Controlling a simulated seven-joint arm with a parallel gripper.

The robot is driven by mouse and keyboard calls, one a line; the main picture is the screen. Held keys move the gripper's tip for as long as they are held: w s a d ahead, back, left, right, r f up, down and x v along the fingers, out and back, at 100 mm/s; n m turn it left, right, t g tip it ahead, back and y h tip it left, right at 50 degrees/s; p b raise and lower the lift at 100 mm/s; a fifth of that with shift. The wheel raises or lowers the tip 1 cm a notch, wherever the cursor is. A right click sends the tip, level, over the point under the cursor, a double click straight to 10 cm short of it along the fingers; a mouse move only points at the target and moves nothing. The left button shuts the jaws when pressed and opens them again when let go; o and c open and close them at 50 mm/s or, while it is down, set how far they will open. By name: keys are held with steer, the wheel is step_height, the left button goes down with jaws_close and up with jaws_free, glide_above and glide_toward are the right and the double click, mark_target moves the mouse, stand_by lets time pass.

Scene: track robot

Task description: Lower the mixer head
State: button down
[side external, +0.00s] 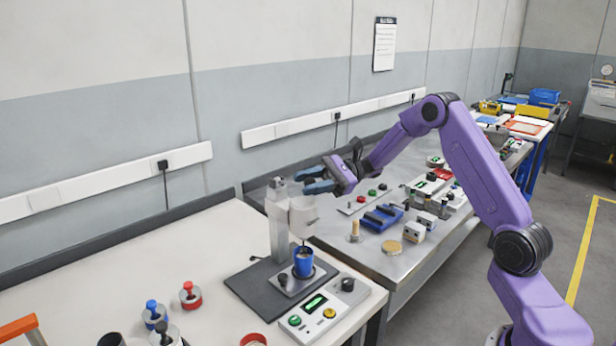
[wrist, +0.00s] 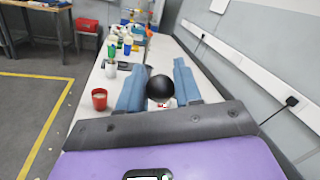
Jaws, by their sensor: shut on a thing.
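The mixer stands on a dark base plate (side external: 262,290) at the right end of the near white bench. It has a pale grey column (side external: 279,228) and a head (side external: 303,214) above a blue cup (side external: 303,264). My gripper (side external: 303,181) is at the top of the mixer, its blue fingers level with the head's upper part. In the wrist view, a black ball knob (wrist: 160,89) sits between the fingertips of my gripper (wrist: 159,88), and the jaws are shut on it.
A control box (side external: 325,308) with a green display and a dark knob stands in front of the mixer. Red and blue topped weights (side external: 190,295) stand to the left. A metal bench (side external: 375,262) with several devices lies to the right. A red cup (wrist: 99,99) shows in the wrist view.

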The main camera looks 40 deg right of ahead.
steer(key=shift+f+m, duration=0.3)
steer(key=shift+f, duration=0.2)
steer(key=c, duration=0.8)
jaws_free()
steer(key=shift+r, duration=0.1)
steer(key=shift+d, duration=0.1)
steer(key=v, duration=1.7)
steer(key=shift+d, duration=0.15)
steer(key=shift+c, duration=0.4)
